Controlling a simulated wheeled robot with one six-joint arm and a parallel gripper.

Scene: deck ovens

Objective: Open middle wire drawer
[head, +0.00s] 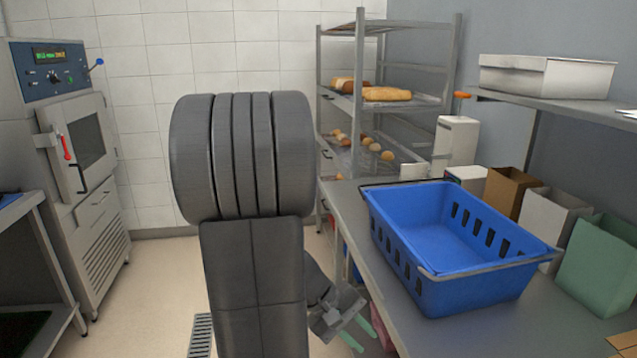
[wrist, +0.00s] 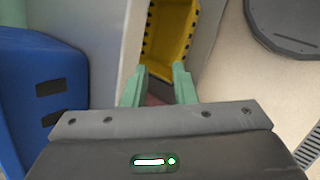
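No wire drawer can be clearly made out in either view. In the wrist view a yellow slotted bin (wrist: 174,18) lies beyond my fingertips, beside the counter's edge; I cannot tell whether it is a drawer. A pinkish surface shows behind the fingers. The space under the counter is largely hidden.
A blue basket (head: 450,283) stands on the grey counter (head: 393,290), with several small boxes behind it. A rack (head: 359,100) with bread stands at the back. A deck oven (head: 75,140) is at left. Open floor (head: 150,290) lies between oven and counter.

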